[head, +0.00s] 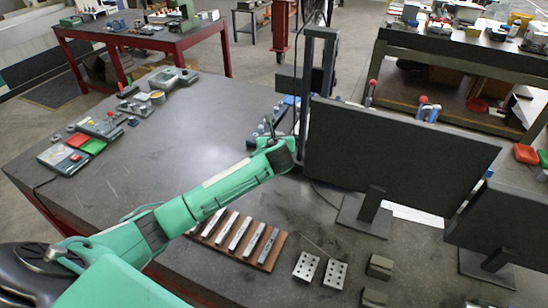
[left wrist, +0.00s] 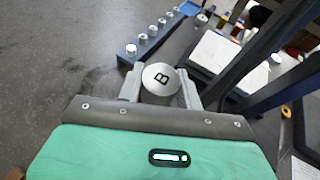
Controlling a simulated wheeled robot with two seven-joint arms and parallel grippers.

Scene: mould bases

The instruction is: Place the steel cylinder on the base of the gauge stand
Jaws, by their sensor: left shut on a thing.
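In the left wrist view, the steel cylinder (left wrist: 160,77) shows its round top marked "B". My left gripper (left wrist: 160,86) is shut on it, with one finger on each side. The gauge stand's pale, flat base (left wrist: 214,53) is just beyond and to the right of the cylinder, with dark uprights rising at its right. In the head view, the stand's dark column (head: 330,62) rises behind my left gripper (head: 272,141); its base is hidden there. Whether the cylinder touches the base cannot be told. My right gripper is not in view.
A blue rack (left wrist: 152,46) with several small cylinders stands beside the gauge stand. A black monitor (head: 395,150) stands close on the right. A wooden block (head: 240,241) with steel bars lies at the front. The table's left middle (head: 215,110) is clear.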

